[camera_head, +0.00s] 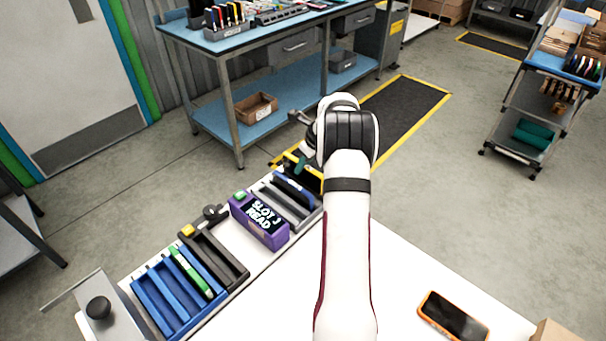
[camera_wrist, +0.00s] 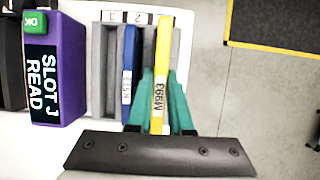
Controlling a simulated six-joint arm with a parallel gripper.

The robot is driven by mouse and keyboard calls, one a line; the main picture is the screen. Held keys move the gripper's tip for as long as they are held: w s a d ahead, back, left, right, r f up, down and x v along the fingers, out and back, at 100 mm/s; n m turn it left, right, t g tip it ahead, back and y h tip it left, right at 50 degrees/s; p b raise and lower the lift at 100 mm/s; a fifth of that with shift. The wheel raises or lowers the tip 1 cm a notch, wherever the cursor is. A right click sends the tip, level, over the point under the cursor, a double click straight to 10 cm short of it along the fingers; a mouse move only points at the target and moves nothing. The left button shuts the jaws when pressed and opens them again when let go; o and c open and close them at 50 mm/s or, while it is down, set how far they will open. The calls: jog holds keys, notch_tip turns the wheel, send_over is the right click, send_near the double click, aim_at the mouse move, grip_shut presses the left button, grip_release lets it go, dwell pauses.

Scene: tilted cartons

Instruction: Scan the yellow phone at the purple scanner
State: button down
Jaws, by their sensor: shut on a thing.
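The yellow phone (camera_wrist: 162,75) stands on edge at the right side of the grey rack (camera_wrist: 111,65) in the wrist view, with a white label on its edge. My gripper (camera_wrist: 161,95) is shut on it, a teal finger on each side. I cannot tell whether its lower edge is still in the slot. In the head view my arm hides most of the gripper (camera_head: 301,164). The purple scanner (camera_wrist: 68,70) is left of the rack, apart from the phone. Its display reads "SLOT" and "READ"; it also shows in the head view (camera_head: 275,240).
A blue phone (camera_wrist: 129,65) stands close left of my gripper. Dark slots (camera_head: 213,258) and a blue rack (camera_head: 157,305) with a green item (camera_head: 190,272) line the table's left edge. An orange phone (camera_head: 452,316) lies at front right. The white table middle (camera_head: 400,270) is clear.

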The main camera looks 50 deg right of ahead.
jog(key=s+d+r, duration=0.3)
jog(key=s+r, duration=0.4)
jog(key=s, duration=0.4)
jog(key=w+a, duration=0.4)
jog(key=a, duration=0.5)
jog(key=w+a+f, duration=0.1)
jog(key=w+a, duration=0.2)
jog(key=a, duration=0.6)
jog(key=w+a, duration=0.4)
jog(key=a, duration=0.5)
jog(key=shift+a+f, duration=0.1)
jog(key=shift+f, duration=4.3)
notch_tip(320, 180, up, 6)
